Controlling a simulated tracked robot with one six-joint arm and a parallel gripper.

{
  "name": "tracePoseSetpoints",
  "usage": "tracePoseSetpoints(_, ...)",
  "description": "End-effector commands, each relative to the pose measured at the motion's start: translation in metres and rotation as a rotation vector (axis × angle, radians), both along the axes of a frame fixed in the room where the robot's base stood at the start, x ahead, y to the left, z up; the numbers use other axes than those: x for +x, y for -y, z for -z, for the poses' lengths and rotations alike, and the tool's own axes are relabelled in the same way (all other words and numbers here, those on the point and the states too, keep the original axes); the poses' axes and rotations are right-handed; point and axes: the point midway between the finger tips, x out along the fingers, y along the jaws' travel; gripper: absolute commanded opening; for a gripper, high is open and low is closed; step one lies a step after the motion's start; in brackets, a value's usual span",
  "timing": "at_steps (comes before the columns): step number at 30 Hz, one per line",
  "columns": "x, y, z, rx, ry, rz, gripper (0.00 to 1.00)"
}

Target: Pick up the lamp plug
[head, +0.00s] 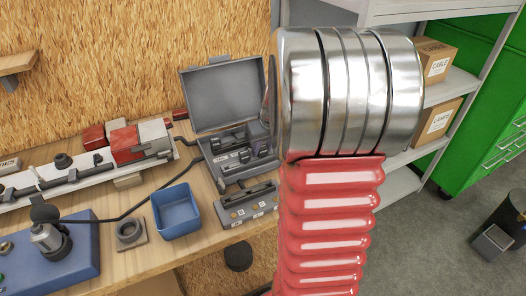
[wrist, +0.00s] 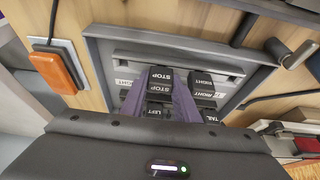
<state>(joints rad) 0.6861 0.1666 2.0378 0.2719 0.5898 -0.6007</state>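Black plugs sit in a grey open case; in the wrist view one plug (wrist: 160,76) is labelled STOP, with others labelled RIGHT and LEFT around it. Which one is the lamp plug I cannot tell for sure. My gripper (wrist: 160,95) reaches over the case with its two purplish fingers apart, one on each side of the middle column of plugs. I see no clear contact with a plug.
A grey labelled box (head: 247,207) sits in front of the case, with a blue bin (head: 176,212) to its left. A light bar with red blocks (head: 125,143) lies further left. An orange lamp (wrist: 54,70) is left of the case in the wrist view.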

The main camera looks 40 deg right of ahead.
Motion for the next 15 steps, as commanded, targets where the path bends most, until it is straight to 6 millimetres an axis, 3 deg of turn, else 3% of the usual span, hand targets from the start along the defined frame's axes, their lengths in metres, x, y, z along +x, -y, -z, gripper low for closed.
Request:
tracePoseSetpoints(10, 0.000, 0.000, -0.001, 0.000, 0.001, 0.000, 0.19)
tracePoseSetpoints(15, 0.001, 0.000, -0.012, -0.001, 0.002, 0.000, 0.19)
